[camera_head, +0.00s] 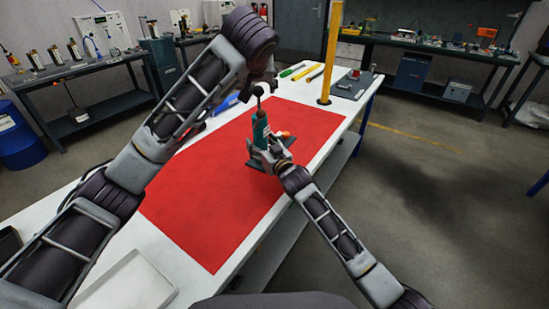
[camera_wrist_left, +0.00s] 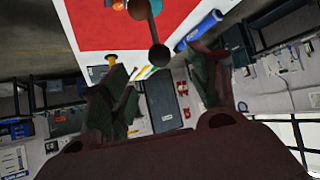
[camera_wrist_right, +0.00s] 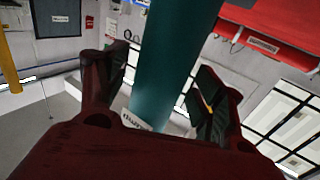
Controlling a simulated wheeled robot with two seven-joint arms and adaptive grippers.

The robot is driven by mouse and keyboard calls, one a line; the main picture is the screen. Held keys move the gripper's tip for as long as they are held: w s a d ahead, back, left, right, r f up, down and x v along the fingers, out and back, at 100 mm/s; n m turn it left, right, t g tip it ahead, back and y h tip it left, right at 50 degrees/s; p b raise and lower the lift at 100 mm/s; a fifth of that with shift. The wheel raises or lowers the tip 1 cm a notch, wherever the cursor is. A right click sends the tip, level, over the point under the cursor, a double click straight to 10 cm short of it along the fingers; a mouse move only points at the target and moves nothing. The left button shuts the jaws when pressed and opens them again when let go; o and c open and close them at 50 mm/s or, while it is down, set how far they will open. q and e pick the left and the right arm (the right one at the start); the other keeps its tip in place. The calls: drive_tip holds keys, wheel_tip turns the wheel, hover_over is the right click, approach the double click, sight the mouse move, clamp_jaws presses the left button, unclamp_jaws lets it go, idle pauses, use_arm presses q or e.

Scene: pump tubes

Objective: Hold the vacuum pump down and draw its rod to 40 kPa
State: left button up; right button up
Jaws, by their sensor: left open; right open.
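The vacuum pump has a green barrel (camera_head: 261,131) standing upright on the red mat, with a dark base plate (camera_head: 262,167) under it. Its thin rod rises to a dark round knob, seen in the left wrist view (camera_wrist_left: 159,55). My left gripper (camera_head: 260,88) is open at the top of the rod; the knob shows between its fingers, apart from both. My right gripper (camera_head: 263,147) is open low at the barrel. In the right wrist view the teal barrel (camera_wrist_right: 174,65) stands between its spread fingers, with gaps visible. The pressure reading is too small to read.
The red mat (camera_head: 210,200) lies on the white table. A yellow post (camera_head: 330,55), a dark plate with parts (camera_head: 354,85) and several hand tools (camera_head: 305,72) are at the far end. A blue tool (camera_wrist_left: 200,30) lies near. A light tray (camera_head: 125,285) is at the front.

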drive_tip(key=shift+v, duration=5.4)
